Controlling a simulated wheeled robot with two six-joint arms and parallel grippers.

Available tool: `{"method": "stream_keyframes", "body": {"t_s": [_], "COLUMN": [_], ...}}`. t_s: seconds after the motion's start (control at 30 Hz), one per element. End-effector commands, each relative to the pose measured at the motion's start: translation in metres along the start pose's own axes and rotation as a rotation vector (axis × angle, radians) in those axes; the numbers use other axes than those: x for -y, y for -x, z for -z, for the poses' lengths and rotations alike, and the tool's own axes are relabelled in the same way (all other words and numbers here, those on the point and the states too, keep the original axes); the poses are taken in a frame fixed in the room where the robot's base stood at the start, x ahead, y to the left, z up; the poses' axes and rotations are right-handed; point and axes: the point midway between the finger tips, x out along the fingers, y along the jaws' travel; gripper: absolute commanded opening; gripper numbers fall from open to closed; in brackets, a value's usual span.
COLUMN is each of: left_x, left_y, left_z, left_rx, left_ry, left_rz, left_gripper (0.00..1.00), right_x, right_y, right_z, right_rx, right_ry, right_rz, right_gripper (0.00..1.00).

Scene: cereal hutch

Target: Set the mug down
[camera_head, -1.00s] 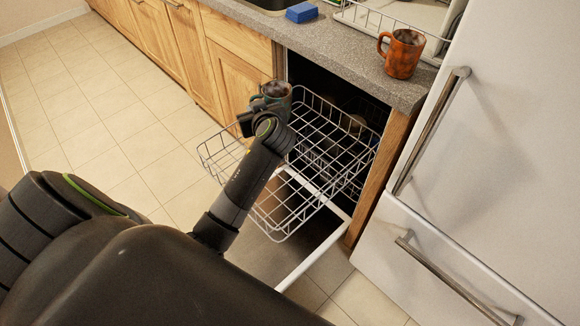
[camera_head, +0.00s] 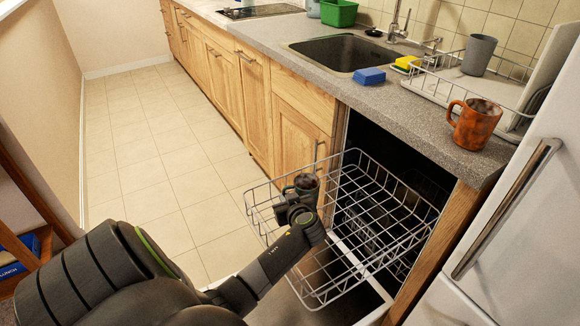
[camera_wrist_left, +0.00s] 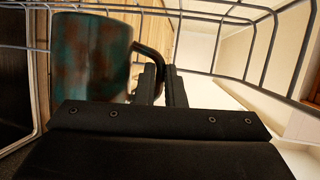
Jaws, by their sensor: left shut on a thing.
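A dark teal mug with rusty brown patches (camera_head: 307,182) is at the far-left part of the pulled-out dishwasher rack (camera_head: 345,290). My left gripper (camera_head: 300,207) is beside it. In the left wrist view the mug (camera_wrist_left: 92,55) stands out large, and the gripper's fingers (camera_wrist_left: 163,82) are shut on its dark handle (camera_wrist_left: 148,52). Rack wires run across the top of that view. Whether the mug's base touches the rack is hidden. A second mug, orange-brown (camera_head: 475,124), stands upright on the counter. My right gripper is out of view.
The grey counter (camera_head: 405,112) holds a blue sponge block (camera_head: 369,76), a sink (camera_head: 345,53) and a dish drainer (camera_head: 440,85) with a grey cup (camera_head: 478,54). The white fridge (camera_head: 515,245) bounds the right. The tiled floor (camera_head: 150,170) is clear at left.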

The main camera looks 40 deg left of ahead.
Motion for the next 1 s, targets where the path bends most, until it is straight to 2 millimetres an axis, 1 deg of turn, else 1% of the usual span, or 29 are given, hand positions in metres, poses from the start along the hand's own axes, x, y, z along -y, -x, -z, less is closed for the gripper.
{"method": "stream_keyframes", "body": {"t_s": [0.03,0.1,0.2,0.5,0.67,0.7,0.83,0.87,1.0], "left_x": [0.001,0.001,0.002,0.001,0.002,0.002,0.002,0.002,0.002], "left_y": [-0.003,-0.007,-0.011,-0.012,-0.013,-0.013,-0.013,-0.013,-0.013], "left_z": [-0.009,-0.019,-0.028,-0.029,-0.031,-0.032,-0.032,-0.032,-0.032], "left_rx": [0.002,0.002,0.002,0.000,0.000,0.002,0.002,0.002,0.002], "left_ry": [-0.001,-0.001,0.000,0.001,0.001,0.000,-0.001,-0.001,-0.001], "left_rz": [0.002,0.001,0.000,-0.001,-0.001,0.000,0.000,0.000,0.000], "left_gripper": [0.00,0.00,0.00,0.00,0.00,0.12,0.29,0.31,0.31], "right_x": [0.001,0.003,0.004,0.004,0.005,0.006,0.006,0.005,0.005], "right_y": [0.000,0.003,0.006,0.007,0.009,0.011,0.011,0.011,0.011], "right_z": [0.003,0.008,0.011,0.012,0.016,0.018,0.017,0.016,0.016], "right_rx": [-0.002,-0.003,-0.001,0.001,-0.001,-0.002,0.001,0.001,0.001], "right_ry": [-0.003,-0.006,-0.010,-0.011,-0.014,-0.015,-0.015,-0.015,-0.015], "right_rz": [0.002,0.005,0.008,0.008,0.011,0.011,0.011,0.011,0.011], "right_gripper": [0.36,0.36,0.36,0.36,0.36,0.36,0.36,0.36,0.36]}}
